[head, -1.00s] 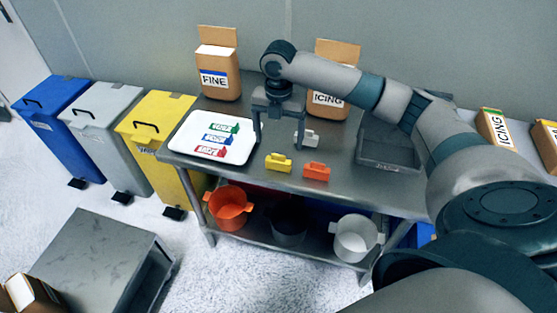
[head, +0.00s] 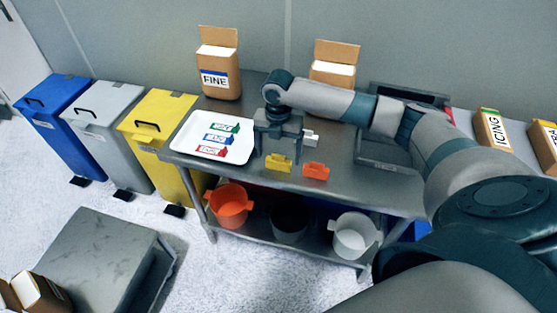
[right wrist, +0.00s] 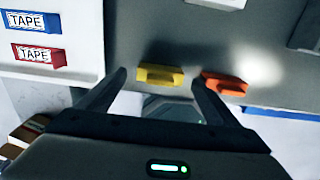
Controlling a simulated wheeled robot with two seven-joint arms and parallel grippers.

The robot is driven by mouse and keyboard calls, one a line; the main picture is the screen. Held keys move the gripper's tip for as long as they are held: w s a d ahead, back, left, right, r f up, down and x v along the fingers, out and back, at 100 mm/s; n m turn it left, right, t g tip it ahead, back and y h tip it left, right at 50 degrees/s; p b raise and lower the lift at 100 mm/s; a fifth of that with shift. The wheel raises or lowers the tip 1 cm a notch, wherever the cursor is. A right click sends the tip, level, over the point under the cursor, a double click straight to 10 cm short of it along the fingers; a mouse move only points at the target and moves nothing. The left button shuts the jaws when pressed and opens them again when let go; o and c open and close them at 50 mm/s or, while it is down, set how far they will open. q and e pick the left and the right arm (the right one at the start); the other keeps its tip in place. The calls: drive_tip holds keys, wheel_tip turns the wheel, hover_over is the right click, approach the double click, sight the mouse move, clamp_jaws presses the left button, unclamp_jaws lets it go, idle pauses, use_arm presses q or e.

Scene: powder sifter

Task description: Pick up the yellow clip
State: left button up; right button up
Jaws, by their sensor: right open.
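The yellow clip (head: 279,163) lies on the steel table near its front edge. My right gripper (head: 278,157) is open, pointing down, with its two fingers at the clip's left and right in the head view. In the right wrist view the yellow clip (right wrist: 160,75) appears between the fingertips (right wrist: 158,75), with nothing held. I cannot tell how high the tips are above the table. My left gripper is not in view.
An orange clip (head: 315,171) lies just right of the yellow one, close to the right finger. A white clip (head: 311,137) is behind. A white tray (head: 185,145) with tape boxes is on the left.

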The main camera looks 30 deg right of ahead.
drive_tip(key=shift+f, duration=1.4)
drive_tip(key=shift+c, duration=0.3)
drive_tip(key=c, duration=1.1)
drive_tip(key=shift+o, duration=0.2)
drive_tip(key=shift+r+p, duration=0.15)
drive_tip(key=shift+p, duration=0.2)
drive_tip(key=shift+r+p, duration=0.65)
drive_tip(key=shift+p, duration=0.1)
drive_tip(key=r+p, duration=0.1)
drive_tip(key=p, duration=0.1)
drive_tip(key=r+p, duration=0.2)
drive_tip(key=shift+s+d+r, duration=0.1)
drive_tip(key=shift+s+r, duration=0.2)
drive_tip(key=shift+s, duration=0.1)
drive_tip(key=s+d+r+p, duration=0.1)
drive_tip(key=s+r+p, duration=0.4)
drive_tip(key=s, duration=0.5)
drive_tip(key=shift+s+d+r+p, duration=0.4)
drive_tip(key=shift+p, duration=1)
